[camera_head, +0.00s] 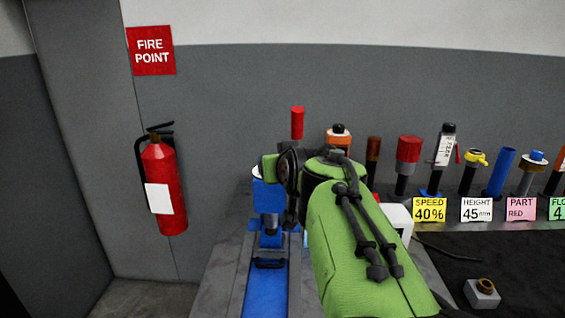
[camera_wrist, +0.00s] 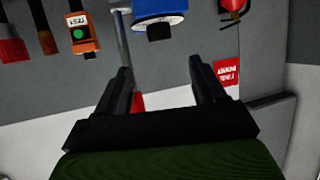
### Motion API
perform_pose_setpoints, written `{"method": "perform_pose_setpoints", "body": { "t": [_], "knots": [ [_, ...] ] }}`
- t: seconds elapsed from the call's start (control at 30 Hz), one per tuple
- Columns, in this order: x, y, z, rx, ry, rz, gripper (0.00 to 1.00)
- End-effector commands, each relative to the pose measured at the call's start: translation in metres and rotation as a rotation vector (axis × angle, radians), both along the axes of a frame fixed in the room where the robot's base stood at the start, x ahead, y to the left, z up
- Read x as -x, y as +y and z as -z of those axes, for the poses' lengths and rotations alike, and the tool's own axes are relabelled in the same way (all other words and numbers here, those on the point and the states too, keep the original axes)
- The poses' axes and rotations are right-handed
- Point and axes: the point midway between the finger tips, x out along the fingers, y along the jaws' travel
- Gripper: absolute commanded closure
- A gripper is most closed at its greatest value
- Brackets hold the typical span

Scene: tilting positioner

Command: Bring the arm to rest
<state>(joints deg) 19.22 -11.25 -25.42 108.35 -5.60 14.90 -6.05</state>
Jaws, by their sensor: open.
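My green arm (camera_head: 365,250) reaches forward over the bench beside a blue fixture (camera_head: 268,195). My gripper (camera_wrist: 160,68) is open in the wrist view, with its two dark fingers apart and nothing held between them. In the head view the arm hides most of it. A lever with a red handle (camera_head: 297,122) stands upright behind the wrist. In the wrist view, which is turned over, its grey rod (camera_wrist: 123,40) passes behind one finger and its red end (camera_wrist: 138,102) shows between the fingers. I cannot tell how far away it is. A blue body (camera_wrist: 158,12) lies beyond the fingertips.
A row of tools (camera_head: 408,155) stands along the back right, above label cards (camera_head: 430,209). A small grey block with a brass ring (camera_head: 483,293) sits on the dark mat (camera_head: 520,265). A fire extinguisher (camera_head: 162,190) hangs on the left wall below a red sign (camera_head: 151,51).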

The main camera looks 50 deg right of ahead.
Motion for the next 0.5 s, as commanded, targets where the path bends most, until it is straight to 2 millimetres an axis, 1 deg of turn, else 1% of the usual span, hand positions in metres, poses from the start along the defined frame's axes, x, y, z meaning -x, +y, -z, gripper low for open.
{"method": "perform_pose_setpoints", "body": {
  "t": [0.03,0.1,0.2,0.5],
  "knots": [
    [0.007,0.006,-0.005,0.000,-0.003,-0.001,0.30],
    [0.013,0.010,-0.008,0.000,-0.002,-0.001,0.30],
    [0.018,0.013,-0.009,-0.001,-0.001,0.000,0.30],
    [0.018,0.013,-0.009,-0.001,0.000,0.001,0.30]
  ]
}}
